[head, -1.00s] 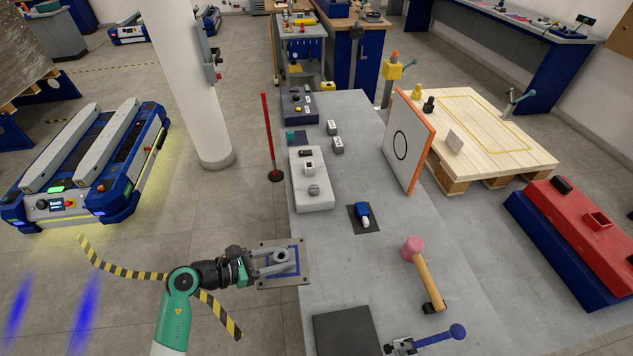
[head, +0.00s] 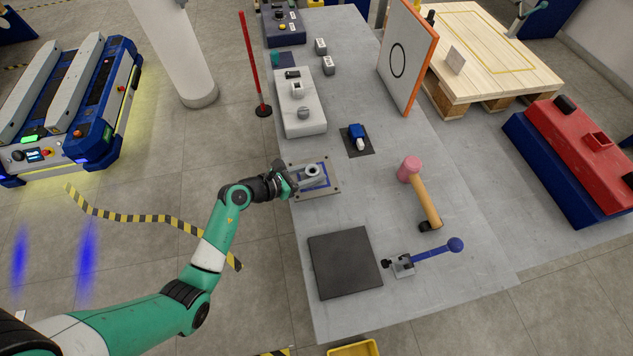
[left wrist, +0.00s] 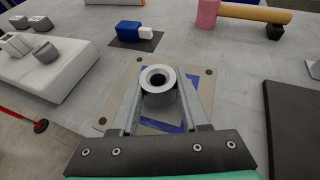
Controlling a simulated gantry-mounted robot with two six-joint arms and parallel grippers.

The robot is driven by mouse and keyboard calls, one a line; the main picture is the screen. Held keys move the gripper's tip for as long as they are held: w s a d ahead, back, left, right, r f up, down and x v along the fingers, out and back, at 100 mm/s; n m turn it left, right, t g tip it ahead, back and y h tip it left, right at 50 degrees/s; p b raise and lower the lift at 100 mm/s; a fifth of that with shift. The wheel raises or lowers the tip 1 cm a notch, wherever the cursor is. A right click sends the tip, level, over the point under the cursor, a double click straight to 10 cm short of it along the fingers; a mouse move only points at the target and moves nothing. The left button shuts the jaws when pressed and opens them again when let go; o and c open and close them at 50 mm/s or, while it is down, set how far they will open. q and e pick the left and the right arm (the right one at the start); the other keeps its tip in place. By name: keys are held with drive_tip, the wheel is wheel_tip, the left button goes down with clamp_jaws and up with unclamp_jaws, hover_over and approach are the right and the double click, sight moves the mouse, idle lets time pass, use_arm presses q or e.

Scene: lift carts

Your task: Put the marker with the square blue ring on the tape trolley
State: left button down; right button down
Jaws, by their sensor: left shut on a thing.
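The marker is a grey plate (head: 327,190) with dark corner screws, a square blue ring and a grey hollow knob (head: 313,171) standing up from its middle. In the head view it is over the left edge of the long grey bench (head: 400,310). My left gripper (head: 299,177) is shut on the knob. In the left wrist view its two fingers lie on either side of the knob (left wrist: 158,98), above the plate (left wrist: 198,82). I cannot tell whether the plate touches the bench. A lift cart (head: 112,112), blue and white with grey beams, stands at the far left. My right gripper is out of view.
On the bench are a dark square mat (head: 345,263), a pink-headed mallet (head: 410,170), a blue-handled clamp (head: 430,254), a blue item (head: 357,133) and a white block (head: 300,118).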

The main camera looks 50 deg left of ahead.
use_arm(q)
drive_tip(key=shift+w+f, duration=0.15)
drive_tip(key=shift+w, duration=0.15)
drive_tip(key=shift+w+d+f, duration=0.1)
drive_tip(key=shift+f, duration=0.2)
drive_tip(key=f+b, duration=0.3)
drive_tip(key=shift+w+d+f, duration=0.1)
drive_tip(key=shift+w+f, duration=0.15)
drive_tip(key=shift+f, duration=0.1)
drive_tip(key=shift+r, duration=0.15)
drive_tip(key=shift+c, duration=2)
unclamp_jaws()
drive_tip(key=shift+f, duration=0.2)
